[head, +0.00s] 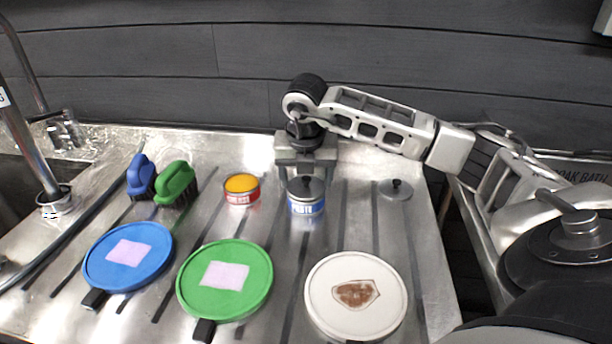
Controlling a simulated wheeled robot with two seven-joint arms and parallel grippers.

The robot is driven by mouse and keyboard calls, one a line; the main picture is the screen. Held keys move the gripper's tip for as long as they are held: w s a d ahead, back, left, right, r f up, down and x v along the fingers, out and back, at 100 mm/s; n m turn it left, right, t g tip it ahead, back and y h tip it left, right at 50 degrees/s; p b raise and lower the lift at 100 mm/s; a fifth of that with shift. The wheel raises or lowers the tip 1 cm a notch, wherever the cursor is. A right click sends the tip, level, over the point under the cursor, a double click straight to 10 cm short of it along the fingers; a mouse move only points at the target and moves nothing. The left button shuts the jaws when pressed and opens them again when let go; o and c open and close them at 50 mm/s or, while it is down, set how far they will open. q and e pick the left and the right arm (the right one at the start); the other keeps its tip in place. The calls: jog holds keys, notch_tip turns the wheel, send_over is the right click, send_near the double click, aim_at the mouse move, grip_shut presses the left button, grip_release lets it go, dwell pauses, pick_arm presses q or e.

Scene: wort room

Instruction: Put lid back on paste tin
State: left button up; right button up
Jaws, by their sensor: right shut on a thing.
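The paste tin (306,208), with a blue and white label, stands upright near the middle of the steel counter. A dark grey round lid (307,188) with a small knob shows at its top. I cannot tell whether it is fully seated. My right gripper (306,175) comes from behind and above, its fingers on either side of the lid, shut on it. The fingertips are partly hidden behind the lid and tin. A second, lighter lid with a black knob (396,189) lies on the counter to the right. My left gripper is not in view.
An open red tin (241,190) with yellow contents stands left of the paste tin. Blue (141,177) and green (175,182) brushes stand farther left. Blue (128,257), green (225,280) and white (354,296) round pieces lie in front. A sink and tap are at left.

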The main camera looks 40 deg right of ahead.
jog(key=shift+f, duration=0.15)
grip_shut()
dwell(0.5)
jog(key=shift+o, duration=1.9)
grip_release()
jog(key=shift+r, duration=0.2)
